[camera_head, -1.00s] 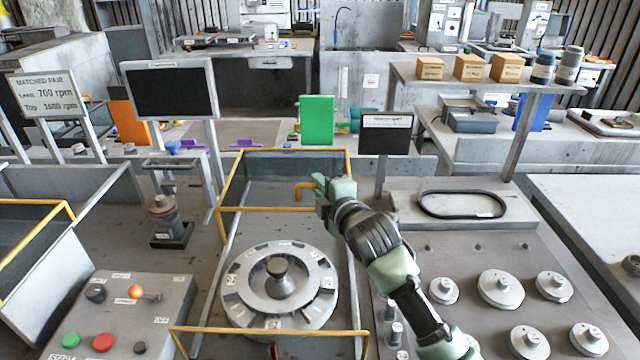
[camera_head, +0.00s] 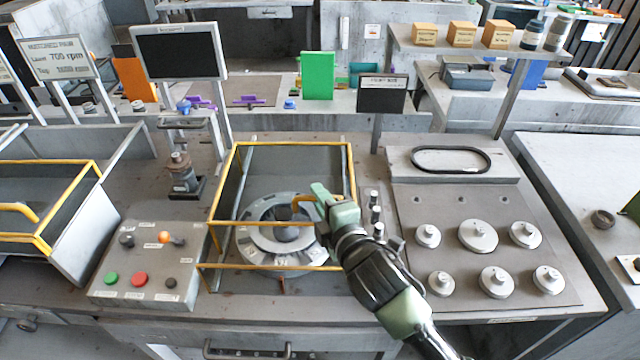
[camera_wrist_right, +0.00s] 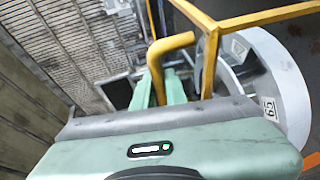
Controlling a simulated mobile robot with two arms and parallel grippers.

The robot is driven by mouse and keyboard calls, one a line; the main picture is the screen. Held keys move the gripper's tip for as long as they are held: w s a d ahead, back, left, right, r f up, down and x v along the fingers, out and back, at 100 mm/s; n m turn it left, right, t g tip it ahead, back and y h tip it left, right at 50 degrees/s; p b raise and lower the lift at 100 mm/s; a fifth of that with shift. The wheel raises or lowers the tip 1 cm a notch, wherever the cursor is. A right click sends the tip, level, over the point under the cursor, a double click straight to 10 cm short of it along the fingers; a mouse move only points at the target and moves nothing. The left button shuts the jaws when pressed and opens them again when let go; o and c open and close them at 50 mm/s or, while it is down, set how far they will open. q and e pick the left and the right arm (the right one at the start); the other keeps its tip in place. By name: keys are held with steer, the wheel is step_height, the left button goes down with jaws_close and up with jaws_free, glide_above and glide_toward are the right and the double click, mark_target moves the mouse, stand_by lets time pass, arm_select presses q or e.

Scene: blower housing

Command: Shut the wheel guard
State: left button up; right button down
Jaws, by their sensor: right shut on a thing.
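The wheel guard is a yellow-edged frame (camera_head: 275,223) with see-through panels. In the head view it spans the wheel (camera_head: 285,228), a pale disc with labels and a dark hub, whose far part shows through it. A lower yellow bar (camera_head: 285,267) crosses in front of the wheel. My right gripper (camera_head: 318,198) is at the guard's right side, shut on its yellow handle (camera_head: 300,199). In the right wrist view the bent yellow handle (camera_wrist_right: 170,45) runs down to the green fingers (camera_wrist_right: 155,90); the exact contact is partly hidden. My left gripper is out of view.
A control box (camera_head: 145,265) with green and red buttons stands at the left. A bench panel (camera_head: 475,235) with several round weights lies at the right. A dark sign (camera_head: 382,95) and a monitor (camera_head: 180,50) stand behind. Another yellow-edged guard (camera_head: 45,210) is at the far left.

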steer(key=c, duration=1.5)
jaws_free()
steer(key=shift+o, duration=0.2)
steer(key=b+v, duration=0.1)
steer(key=v, duration=0.6)
steer(key=shift+s, duration=0.3)
steer(key=shift+d, duration=0.1)
